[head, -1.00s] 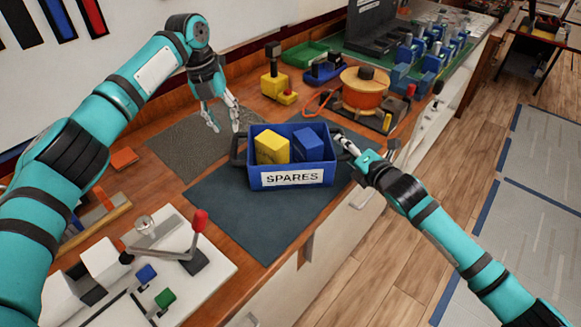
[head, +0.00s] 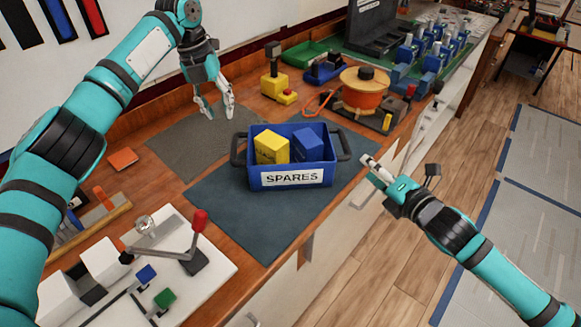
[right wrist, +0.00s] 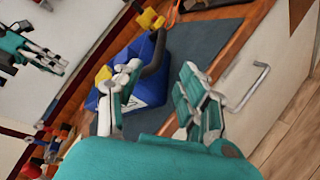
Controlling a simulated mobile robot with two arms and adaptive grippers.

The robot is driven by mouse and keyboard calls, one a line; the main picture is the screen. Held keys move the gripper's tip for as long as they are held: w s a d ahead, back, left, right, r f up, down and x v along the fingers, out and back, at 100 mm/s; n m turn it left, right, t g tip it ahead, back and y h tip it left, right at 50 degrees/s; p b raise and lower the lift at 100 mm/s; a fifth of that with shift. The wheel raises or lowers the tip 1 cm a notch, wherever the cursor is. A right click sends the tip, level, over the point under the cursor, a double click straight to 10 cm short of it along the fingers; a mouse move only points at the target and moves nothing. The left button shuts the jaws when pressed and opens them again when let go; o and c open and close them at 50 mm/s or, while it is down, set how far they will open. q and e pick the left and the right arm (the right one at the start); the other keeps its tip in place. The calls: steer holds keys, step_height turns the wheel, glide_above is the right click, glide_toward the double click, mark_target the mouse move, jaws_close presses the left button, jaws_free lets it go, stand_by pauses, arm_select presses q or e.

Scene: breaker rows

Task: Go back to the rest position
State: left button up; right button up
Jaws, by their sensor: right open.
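My left gripper (head: 216,108) hangs above the grey mat, behind and to the left of the blue SPARES bin, apart from it. Its two fingers are spread and nothing is between them. My right gripper (head: 372,172) is to the right of the bin, out past the bench's front edge, clear of the bin's right handle. In the right wrist view its fingers (right wrist: 160,100) are spread and empty. The blue SPARES bin (head: 256,180) stands upright on the dark mat and holds a yellow block (head: 271,149) and a blue block (head: 309,146).
A white panel with a red-knobbed lever (head: 200,220) is at the front left. A yellow push-button box (head: 273,82), an orange spool (head: 363,90) and a green tray (head: 305,54) stand behind the bin. Floor is open at right.

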steer(key=shift+s+d+r, duration=0.1)
steer(key=shift+s+d, duration=0.05)
steer(key=shift+s, duration=0.2)
